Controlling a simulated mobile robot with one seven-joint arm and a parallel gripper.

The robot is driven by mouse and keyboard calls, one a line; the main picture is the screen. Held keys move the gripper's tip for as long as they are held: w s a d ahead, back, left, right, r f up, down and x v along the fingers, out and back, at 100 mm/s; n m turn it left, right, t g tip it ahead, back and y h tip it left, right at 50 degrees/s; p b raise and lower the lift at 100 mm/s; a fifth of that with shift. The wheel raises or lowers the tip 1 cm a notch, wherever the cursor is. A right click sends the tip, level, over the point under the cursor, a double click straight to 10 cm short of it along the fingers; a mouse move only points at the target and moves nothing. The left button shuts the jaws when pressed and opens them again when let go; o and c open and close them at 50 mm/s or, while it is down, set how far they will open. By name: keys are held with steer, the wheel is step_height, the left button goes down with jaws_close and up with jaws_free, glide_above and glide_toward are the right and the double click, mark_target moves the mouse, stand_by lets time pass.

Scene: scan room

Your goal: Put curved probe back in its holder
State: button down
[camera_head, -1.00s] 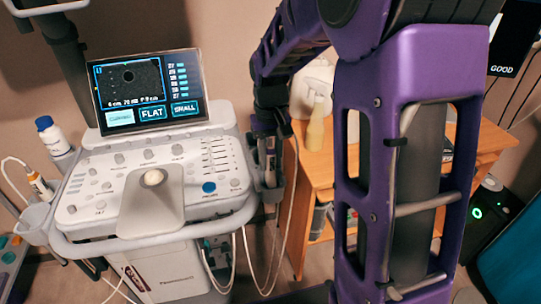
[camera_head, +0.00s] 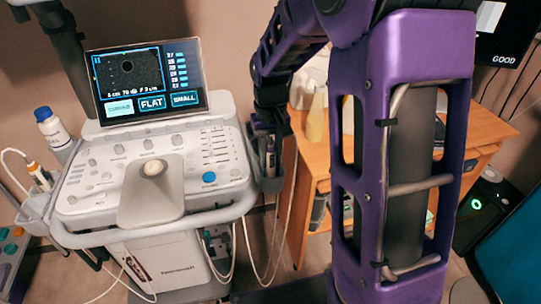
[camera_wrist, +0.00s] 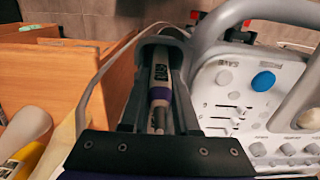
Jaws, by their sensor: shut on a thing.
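My gripper (camera_head: 268,133) points down at the right side of the ultrasound cart. It is shut on a grey probe with a dark label and a purple band, which shows between the dark fingers in the wrist view (camera_wrist: 160,85). In the head view the probe (camera_head: 269,157) stands about upright, with its lower part in or just behind the grey holder (camera_head: 271,184) on the cart's side. The holder's grey rim also shows around the probe in the wrist view. The probe's lower end is hidden, so I cannot tell how deep it sits.
The cart's control panel (camera_head: 205,165) and handle are close on the left. A wooden table (camera_head: 312,165) with a pale bottle (camera_head: 316,122) stands close on the right. A cable hangs beside the holder. Another probe (camera_head: 40,177) sits at the cart's left side.

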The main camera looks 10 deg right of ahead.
steer(key=shift+f, duration=0.35)
stand_by(0.3)
steer(key=c, duration=0.6)
jaws_free()
steer(key=shift+w+r, duration=0.1)
steer(key=shift+r, duration=0.45)
step_height(320, 180, up, 16)
steer(key=p, duration=0.3)
steer(key=shift+r+p, duration=0.15)
steer(key=shift+p, duration=0.2)
